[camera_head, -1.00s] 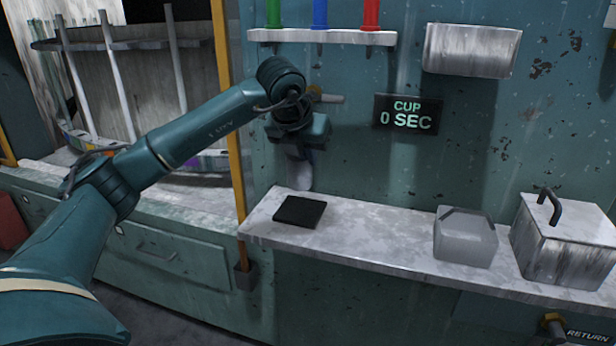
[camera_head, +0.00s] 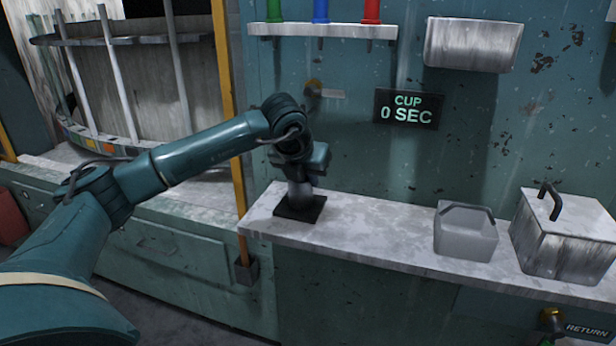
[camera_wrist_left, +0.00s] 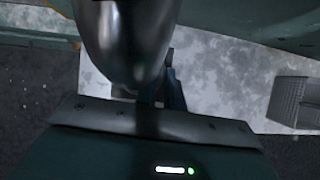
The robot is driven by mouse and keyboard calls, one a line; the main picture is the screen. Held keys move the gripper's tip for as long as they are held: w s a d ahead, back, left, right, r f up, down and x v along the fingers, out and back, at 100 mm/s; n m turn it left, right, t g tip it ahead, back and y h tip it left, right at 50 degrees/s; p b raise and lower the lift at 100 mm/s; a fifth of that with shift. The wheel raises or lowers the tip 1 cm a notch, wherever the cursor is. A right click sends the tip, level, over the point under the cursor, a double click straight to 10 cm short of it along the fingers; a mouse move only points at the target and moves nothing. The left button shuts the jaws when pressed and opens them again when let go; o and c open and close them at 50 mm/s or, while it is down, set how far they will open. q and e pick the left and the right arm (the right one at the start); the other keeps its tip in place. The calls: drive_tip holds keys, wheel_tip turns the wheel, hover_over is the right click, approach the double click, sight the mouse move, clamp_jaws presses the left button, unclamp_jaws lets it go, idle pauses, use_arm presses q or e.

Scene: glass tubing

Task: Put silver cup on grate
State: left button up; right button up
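The silver cup (camera_head: 300,194) is upright over the black square grate (camera_head: 287,212) at the left end of the shelf. Its base meets the grate in the head view; I cannot tell whether it rests there or hovers just above. The cup fills the top of the left wrist view (camera_wrist_left: 125,40), close to the gripper. My left gripper (camera_head: 303,177) is at the cup's upper part and appears shut on it; its fingertips are mostly hidden, with one dark finger beside the cup in the wrist view. My right gripper is not in view.
The pale shelf (camera_head: 375,232) is clear between the grate and a translucent container (camera_head: 465,238). A lidded metal box (camera_head: 565,240) stands at right. A wall spout (camera_head: 327,93) is above the grate, beside a "CUP 0 SEC" sign (camera_head: 406,109). A yellow post (camera_head: 232,120) stands left.

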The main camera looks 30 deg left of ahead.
use_arm(q)
drive_tip(key=o, duration=0.4)
